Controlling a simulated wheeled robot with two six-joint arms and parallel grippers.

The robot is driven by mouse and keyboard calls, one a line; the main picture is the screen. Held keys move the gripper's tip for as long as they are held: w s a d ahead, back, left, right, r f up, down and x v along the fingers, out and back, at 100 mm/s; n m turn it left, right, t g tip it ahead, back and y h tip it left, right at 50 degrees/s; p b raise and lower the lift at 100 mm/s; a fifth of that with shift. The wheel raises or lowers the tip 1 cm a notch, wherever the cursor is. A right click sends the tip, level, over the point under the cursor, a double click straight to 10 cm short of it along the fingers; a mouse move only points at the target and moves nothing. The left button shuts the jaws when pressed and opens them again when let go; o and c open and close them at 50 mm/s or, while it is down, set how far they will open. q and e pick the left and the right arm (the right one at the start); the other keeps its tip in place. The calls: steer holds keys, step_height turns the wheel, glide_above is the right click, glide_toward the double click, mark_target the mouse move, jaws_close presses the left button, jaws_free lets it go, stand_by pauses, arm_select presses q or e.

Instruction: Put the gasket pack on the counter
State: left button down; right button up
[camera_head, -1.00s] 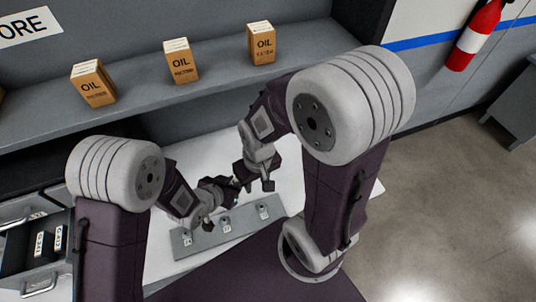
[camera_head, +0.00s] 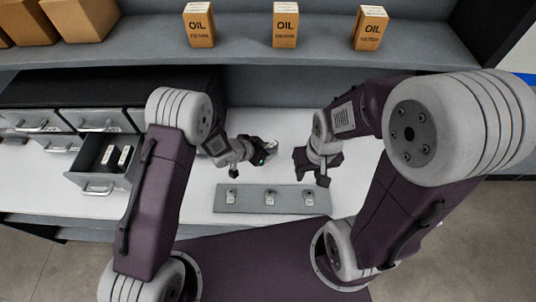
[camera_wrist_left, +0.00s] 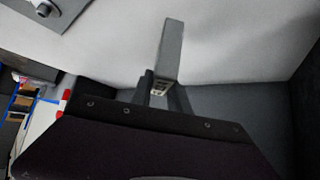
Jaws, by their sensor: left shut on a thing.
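My left gripper (camera_head: 268,149) is low over the white counter (camera_head: 240,122), behind the grey plate. It is shut on a slim grey box-shaped pack (camera_wrist_left: 170,52), which looks like the gasket pack. The pack sticks out past the fingers in the left wrist view, its small labelled end between them. In the head view only a small pale part of it shows at the gripper tip. I cannot tell whether it touches the counter. My right gripper (camera_head: 310,169) is open and empty over the counter, to the right of the left one.
A grey plate (camera_head: 250,205) with three small tagged fittings lies on the front of the counter. An open drawer (camera_head: 97,182) at left holds two pale packs (camera_head: 124,155). Oil filter boxes (camera_head: 285,27) stand on the shelf above. The counter behind the plate is bare.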

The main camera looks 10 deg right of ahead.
arm_select(q)
steer(key=f+b, duration=0.2)
steer(key=f, duration=0.2)
steer(key=shift+d+b, duration=0.25)
steer(key=shift+b, duration=0.15)
steer(key=shift+a+r, duration=0.1)
steer(key=shift+a, duration=0.15)
steer(key=c, duration=1.3)
jaws_free()
steer(key=shift+d, duration=0.15)
steer(key=shift+o, duration=0.2)
steer(key=shift+r+p, duration=0.2)
steer(key=shift+p, duration=0.15)
steer(key=b+v, duration=0.1)
steer(key=v, duration=1)
steer(key=shift+s+a, duration=0.2)
steer(key=shift+a, duration=0.15)
steer(key=shift+r, duration=0.15)
